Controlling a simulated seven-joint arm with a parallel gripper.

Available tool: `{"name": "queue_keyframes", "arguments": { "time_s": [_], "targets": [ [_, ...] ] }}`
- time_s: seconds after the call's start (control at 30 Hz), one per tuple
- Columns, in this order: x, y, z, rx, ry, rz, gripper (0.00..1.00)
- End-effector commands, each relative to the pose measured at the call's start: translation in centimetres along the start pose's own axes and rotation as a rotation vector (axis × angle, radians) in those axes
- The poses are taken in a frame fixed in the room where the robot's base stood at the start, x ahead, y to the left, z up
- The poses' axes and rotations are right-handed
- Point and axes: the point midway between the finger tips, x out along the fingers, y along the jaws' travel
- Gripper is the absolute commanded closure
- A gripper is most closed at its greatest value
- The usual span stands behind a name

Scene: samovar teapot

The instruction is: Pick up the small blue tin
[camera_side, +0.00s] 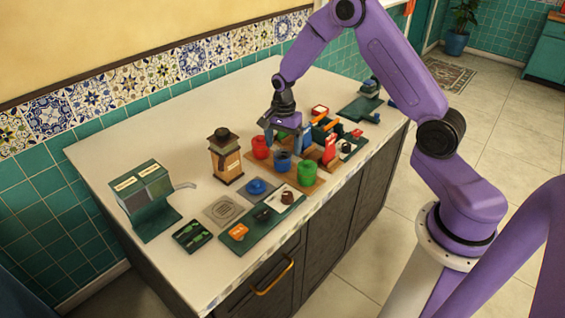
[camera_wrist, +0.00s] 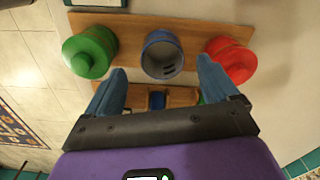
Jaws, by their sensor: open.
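The small blue tin (camera_side: 283,165) stands on a wooden board between a red tin (camera_side: 261,147) and a green tin (camera_side: 306,179). In the wrist view the blue tin (camera_wrist: 149,61) looks open at the top, with dark slots inside. The green tin (camera_wrist: 90,52) is on its left and the red tin (camera_wrist: 232,60) on its right, both closed with knobbed lids. My gripper (camera_side: 286,138) is open and empty, above the row of tins. In the wrist view my gripper (camera_wrist: 162,70) has its fingertips apart, with the blue tin just beyond the gap between them.
The wooden board (camera_wrist: 125,22) carries the tins. A blue round object (camera_side: 257,187) lies on a grey tray to the left. A brown samovar-like canister (camera_side: 225,160), a green dispenser (camera_side: 145,200) and a green mat (camera_side: 245,242) stand around. Red and blue items crowd the right side.

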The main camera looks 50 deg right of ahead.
Motion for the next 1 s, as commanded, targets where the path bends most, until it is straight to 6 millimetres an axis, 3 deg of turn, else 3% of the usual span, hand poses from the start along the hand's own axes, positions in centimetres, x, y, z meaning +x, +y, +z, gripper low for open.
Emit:
{"name": "queue_keyframes", "arguments": {
  "time_s": [0.43, 0.77, 0.8, 0.97, 1.0],
  "targets": [
    [4.6, -0.3, -0.1, 0.000, 0.000, 0.001, 0.13],
    [5.2, -0.3, -0.1, 0.000, 0.000, 0.000, 0.13],
    [5.2, -0.3, -0.1, 0.000, 0.000, 0.000, 0.16],
    [5.2, -0.3, -0.1, -0.001, 0.000, 0.000, 0.68],
    [5.2, -0.3, -0.1, -0.001, 0.000, 0.000, 0.72]
  ]
}}
